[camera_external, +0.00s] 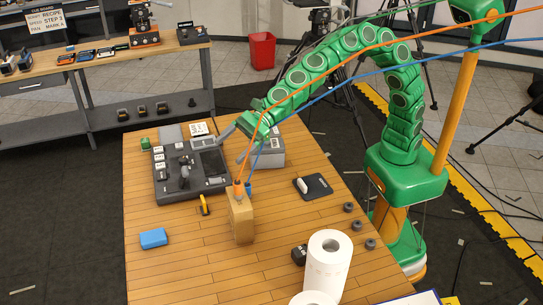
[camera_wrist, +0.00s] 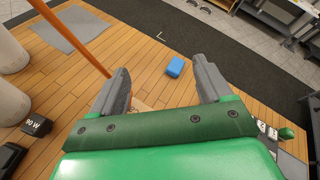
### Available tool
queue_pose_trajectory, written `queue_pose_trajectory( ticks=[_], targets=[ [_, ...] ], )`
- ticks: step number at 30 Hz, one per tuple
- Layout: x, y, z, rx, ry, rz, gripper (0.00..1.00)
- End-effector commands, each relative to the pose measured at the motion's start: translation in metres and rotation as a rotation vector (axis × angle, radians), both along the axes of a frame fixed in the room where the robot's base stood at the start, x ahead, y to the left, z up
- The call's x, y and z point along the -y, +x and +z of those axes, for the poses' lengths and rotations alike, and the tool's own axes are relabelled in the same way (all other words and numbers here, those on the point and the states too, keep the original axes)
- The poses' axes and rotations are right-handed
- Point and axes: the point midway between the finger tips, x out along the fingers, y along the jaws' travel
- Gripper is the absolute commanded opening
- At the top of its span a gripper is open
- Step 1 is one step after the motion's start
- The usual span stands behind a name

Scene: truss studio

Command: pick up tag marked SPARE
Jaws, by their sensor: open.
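Several small white tags sit on a dark grey panel (camera_external: 208,187) at the left of the table in the external view. Their print is too small to read there, so I cannot tell which is marked SPARE. In the wrist view, a few white tags (camera_wrist: 268,130) show at the right edge, beside my gripper; the ones I can make out seem to bear digits. My gripper (camera_wrist: 162,64) is open, with nothing between its fingers. In the external view my gripper (camera_external: 232,148) is above the back right part of the panel, apart from the tags.
A wooden block (camera_external: 241,217) with tools in it stands mid-table. A blue block (camera_external: 153,238) lies front left, and a black pad (camera_external: 312,187) at right. Paper rolls (camera_external: 327,263) stand at the front. A grey box (camera_external: 268,153) is behind my gripper. The front left wood is mostly clear.

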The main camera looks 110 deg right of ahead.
Motion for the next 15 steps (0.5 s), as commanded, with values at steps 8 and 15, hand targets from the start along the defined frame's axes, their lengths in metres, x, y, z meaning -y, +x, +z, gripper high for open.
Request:
queue_pose_trajectory(
  ticks=[8, 15],
  targets=[
    [0.033, 0.049, -0.040, -0.073, 0.205, -0.273, 0.79],
    [0.056, 0.069, -0.064, -0.102, 0.305, -0.420, 0.79]
  ],
)
